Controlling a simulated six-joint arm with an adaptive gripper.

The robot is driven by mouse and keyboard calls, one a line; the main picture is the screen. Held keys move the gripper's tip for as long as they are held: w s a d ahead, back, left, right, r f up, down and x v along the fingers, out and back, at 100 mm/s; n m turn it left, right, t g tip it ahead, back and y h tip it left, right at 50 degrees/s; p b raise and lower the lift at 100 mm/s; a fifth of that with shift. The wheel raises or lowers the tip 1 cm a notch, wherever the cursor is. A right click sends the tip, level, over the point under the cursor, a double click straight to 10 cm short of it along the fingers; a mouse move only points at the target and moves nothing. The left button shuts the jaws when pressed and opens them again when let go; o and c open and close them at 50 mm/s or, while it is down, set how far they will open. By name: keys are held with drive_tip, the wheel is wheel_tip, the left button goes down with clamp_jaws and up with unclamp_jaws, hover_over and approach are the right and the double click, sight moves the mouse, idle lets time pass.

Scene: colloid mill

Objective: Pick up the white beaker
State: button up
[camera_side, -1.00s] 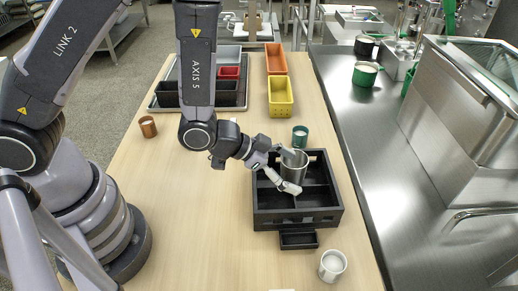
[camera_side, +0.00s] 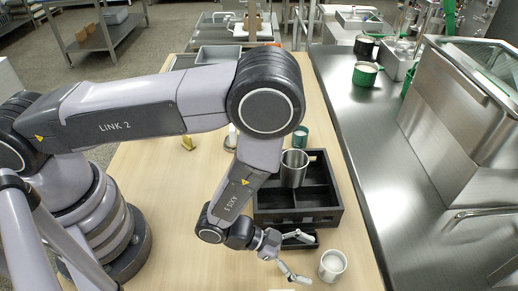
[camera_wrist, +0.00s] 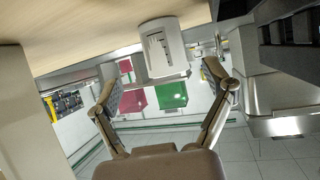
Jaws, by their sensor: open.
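The white beaker (camera_side: 332,266) stands upright on the table near its front edge, in front of the black crate. In the wrist view the beaker (camera_wrist: 166,48) appears ahead, between the two fingers and beyond their tips. My gripper (camera_side: 304,257) is open and empty, low and just left of the beaker, with its fingers spread toward it. It also shows in the wrist view (camera_wrist: 166,66). I see no contact between fingers and beaker.
The black divided crate (camera_side: 335,216) lies just behind the beaker, with a metal cup (camera_side: 294,170) in it. A green cup (camera_side: 300,137) stands behind the crate. A steel counter (camera_side: 410,220) runs along the right. The table left of my gripper is clear.

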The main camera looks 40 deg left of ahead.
sight(333, 264)
drive_tip(key=x, duration=0.3)
drive_tip(key=r+x, duration=0.1)
drive_tip(key=x, duration=0.1)
drive_tip(key=shift+w+d+f, duration=0.2)
drive_tip(key=shift+w+d, duration=0.1)
drive_tip(key=shift+w, duration=0.2)
drive_tip(key=shift+c, duration=0.3)
drive_tip(key=c, duration=1.2)
